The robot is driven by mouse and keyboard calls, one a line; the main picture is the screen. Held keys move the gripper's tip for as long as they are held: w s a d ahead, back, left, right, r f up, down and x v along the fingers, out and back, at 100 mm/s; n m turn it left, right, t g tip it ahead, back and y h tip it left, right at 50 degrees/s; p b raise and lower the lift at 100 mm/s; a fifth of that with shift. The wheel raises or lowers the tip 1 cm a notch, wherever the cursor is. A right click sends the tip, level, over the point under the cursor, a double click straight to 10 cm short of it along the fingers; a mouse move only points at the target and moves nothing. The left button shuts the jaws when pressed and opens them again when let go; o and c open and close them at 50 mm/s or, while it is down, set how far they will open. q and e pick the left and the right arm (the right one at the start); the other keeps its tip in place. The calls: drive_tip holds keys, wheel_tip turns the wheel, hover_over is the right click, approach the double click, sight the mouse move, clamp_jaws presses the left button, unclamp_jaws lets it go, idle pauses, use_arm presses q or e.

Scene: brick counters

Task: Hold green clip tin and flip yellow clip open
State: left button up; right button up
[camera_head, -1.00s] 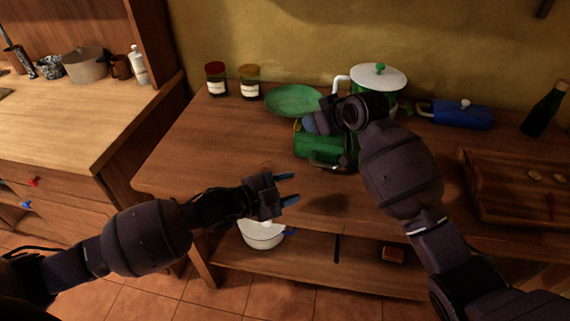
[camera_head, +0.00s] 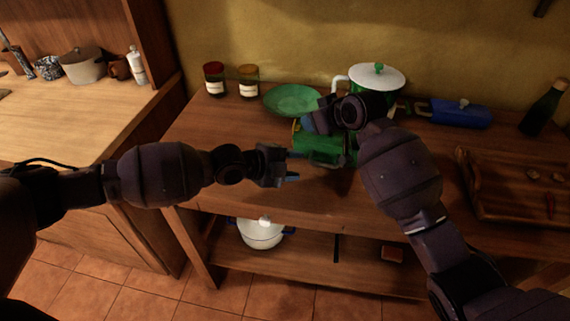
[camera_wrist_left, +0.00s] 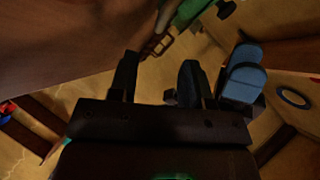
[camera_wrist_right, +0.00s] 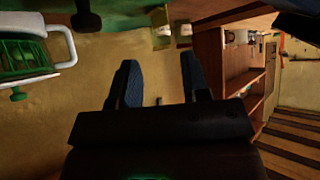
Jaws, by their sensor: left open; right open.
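The green clip tin (camera_head: 320,151) lies on the wooden counter in the head view, partly covered by my right arm. A small bit of yellow (camera_head: 296,126) shows at its upper left; whether the clip is open cannot be told. My left gripper (camera_head: 294,165) is open and empty, just left of the tin's front. In the left wrist view a green part of the tin (camera_wrist_left: 188,13) and a wire clip (camera_wrist_left: 158,44) show beyond its fingers. My right gripper (camera_head: 309,122) is above the tin's left back part. In the right wrist view its fingers (camera_wrist_right: 160,82) are apart and empty.
A green plate (camera_head: 291,99) and two jars (camera_head: 214,79) stand behind the tin. A white-lidded green pot (camera_head: 378,77) is behind my right arm. The counter's left front is clear.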

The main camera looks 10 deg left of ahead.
sight(322, 165)
use_arm(q)
drive_tip(key=x, duration=0.8)
drive_tip(key=shift+w+d+f, duration=0.1)
drive_tip(key=shift+w+d, duration=0.05)
drive_tip(key=shift+c, duration=0.2)
